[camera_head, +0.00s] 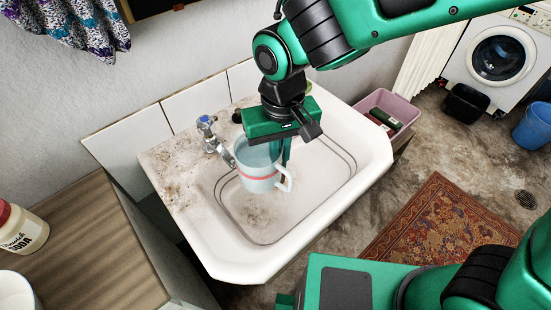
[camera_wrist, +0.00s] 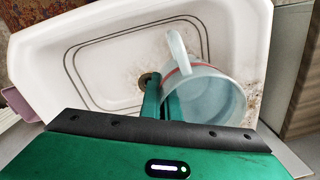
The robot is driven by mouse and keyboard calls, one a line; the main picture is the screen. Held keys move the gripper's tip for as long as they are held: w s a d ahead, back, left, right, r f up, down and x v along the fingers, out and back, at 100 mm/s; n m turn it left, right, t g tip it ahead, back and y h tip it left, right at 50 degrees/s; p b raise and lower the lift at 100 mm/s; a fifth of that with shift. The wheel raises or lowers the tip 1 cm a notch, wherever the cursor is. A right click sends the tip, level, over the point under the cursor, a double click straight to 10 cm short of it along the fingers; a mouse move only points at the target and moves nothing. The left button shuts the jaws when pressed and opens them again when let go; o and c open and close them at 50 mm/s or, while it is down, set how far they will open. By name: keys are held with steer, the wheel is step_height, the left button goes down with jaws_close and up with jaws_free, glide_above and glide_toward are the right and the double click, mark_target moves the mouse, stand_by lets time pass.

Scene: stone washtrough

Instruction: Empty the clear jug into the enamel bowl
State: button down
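The clear jug (camera_head: 259,172) is pale blue and partly see-through, with a red band and a pale handle. It stands roughly upright over the left part of the white trough basin (camera_head: 240,222); I cannot tell whether it touches the bottom. My gripper (camera_head: 284,158) points down at its right rim, by the handle. In the wrist view the jug (camera_wrist: 212,98) is right of my gripper (camera_wrist: 163,100), whose fingers are close together with the jug's wall seemingly between them. A white round vessel (camera_head: 12,292), cut off at the lower left, may be the enamel bowl.
A tap (camera_head: 208,135) stands close left of the jug. A soda jar (camera_head: 20,230) stands on the wooden counter (camera_head: 90,245) at the left, which has bare room. A pink crate (camera_head: 392,106) is right of the trough. A rug (camera_head: 435,225) lies on the floor.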

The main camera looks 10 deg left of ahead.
steer(key=shift+r, duration=0.95)
